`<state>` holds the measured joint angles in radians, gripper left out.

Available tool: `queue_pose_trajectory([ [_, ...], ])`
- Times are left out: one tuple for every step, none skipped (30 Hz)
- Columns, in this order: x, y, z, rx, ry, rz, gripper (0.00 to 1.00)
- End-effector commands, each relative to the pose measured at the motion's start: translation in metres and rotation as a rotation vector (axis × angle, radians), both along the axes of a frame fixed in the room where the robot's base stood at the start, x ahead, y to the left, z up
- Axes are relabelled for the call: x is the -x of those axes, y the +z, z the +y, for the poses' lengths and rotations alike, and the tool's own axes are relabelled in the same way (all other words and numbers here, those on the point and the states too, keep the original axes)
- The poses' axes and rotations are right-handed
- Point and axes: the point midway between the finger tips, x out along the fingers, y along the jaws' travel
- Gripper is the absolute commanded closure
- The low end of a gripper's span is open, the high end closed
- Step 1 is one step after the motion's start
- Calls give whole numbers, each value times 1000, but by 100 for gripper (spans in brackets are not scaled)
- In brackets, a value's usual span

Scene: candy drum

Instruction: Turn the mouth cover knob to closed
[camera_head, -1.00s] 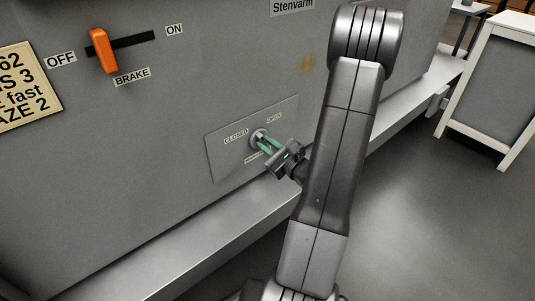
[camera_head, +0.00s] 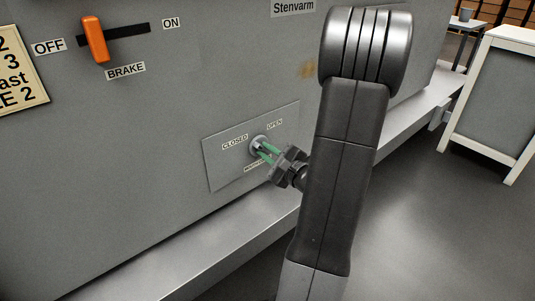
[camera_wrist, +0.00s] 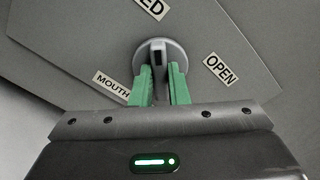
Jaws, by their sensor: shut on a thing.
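The mouth cover knob (camera_head: 258,144) is a small grey round knob on a plate of the drum's grey front. The CLOSED label (camera_head: 235,142) is to its left and the OPEN label (camera_head: 275,124) to its upper right. My gripper (camera_head: 267,153) is shut on the knob, its green fingers on either side of the grip. In the wrist view the knob's raised grip (camera_wrist: 158,55) stands between the fingertips (camera_wrist: 158,84) and lines up with the partly cut label ending in "ED" above. The OPEN label (camera_wrist: 218,69) lies to the right there.
An orange brake lever (camera_head: 95,40) sits at the upper left, near the OFF label. A grey ledge (camera_head: 190,250) runs below the panel. A white-framed board (camera_head: 495,95) stands at the right. Grey floor (camera_head: 430,220) is open in front of it.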

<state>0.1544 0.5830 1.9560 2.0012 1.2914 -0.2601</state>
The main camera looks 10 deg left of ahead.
Motion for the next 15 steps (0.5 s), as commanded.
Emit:
queue_pose_trajectory([
  [0,-1,0,2,1,1,100],
  [0,-1,0,2,1,1,100],
  [0,-1,0,2,1,1,100],
  [0,-1,0,2,1,1,100],
  [0,-1,0,2,1,1,100],
  [0,-1,0,2,1,1,100],
  [0,-1,0,2,1,1,100],
  [0,-1,0,2,1,1,80],
  [0,-1,0,2,1,1,72],
  [0,-1,0,1,0,1,66],
  [0,-1,0,1,0,1,64],
  [0,0,0,1,0,1,64],
  [0,0,0,1,0,1,64],
  [0,0,0,1,0,1,64],
  [0,0,0,1,1,0,64],
])
